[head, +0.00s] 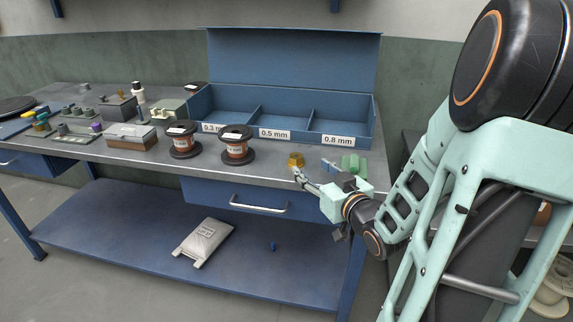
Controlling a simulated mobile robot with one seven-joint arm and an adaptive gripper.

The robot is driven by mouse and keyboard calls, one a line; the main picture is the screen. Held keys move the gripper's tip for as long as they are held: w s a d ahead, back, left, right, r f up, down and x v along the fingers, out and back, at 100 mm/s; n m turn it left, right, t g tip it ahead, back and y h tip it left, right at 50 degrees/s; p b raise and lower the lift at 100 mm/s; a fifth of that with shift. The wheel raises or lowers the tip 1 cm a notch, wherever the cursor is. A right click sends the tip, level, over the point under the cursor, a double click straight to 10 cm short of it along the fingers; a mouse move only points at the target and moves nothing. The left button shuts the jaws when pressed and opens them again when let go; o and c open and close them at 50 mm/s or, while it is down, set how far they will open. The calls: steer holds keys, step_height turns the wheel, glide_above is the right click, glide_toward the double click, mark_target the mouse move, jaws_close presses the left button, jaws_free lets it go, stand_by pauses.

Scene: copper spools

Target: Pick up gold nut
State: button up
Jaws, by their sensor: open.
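The gold nut (296,160) sits on the grey workbench top near its front edge, right of the copper spools. My gripper (298,174) reaches in from the right at the bench's front edge. Its fingertips are just in front of and below the nut in the head view. The jaws are open and hold nothing visible. The fingers are small here, and I cannot tell whether one touches the nut.
Two copper spools (236,146) stand left of the nut. A blue compartment box (290,70) with size labels stands behind. A green block (354,164) and a blue piece (329,166) lie right of the nut, close to my wrist. A drawer handle (258,207) juts out below.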

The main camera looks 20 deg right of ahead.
mark_target(296, 156)
steer(key=shift+w+f, duration=0.2)
steer(key=shift+w, duration=0.65)
steer(key=shift+w+f, duration=0.2)
steer(key=shift+w, duration=0.7)
steer(key=shift+w+f, duration=0.2)
steer(key=shift+w, duration=0.65)
steer(key=w, duration=0.1)
steer(key=w+b, duration=0.1)
steer(key=w, duration=0.3)
steer(key=shift+w+a+f, duration=0.1)
steer(key=shift+a+f, duration=0.05)
steer(key=shift+f, duration=0.15)
steer(key=shift+r, duration=0.1)
jaws_close()
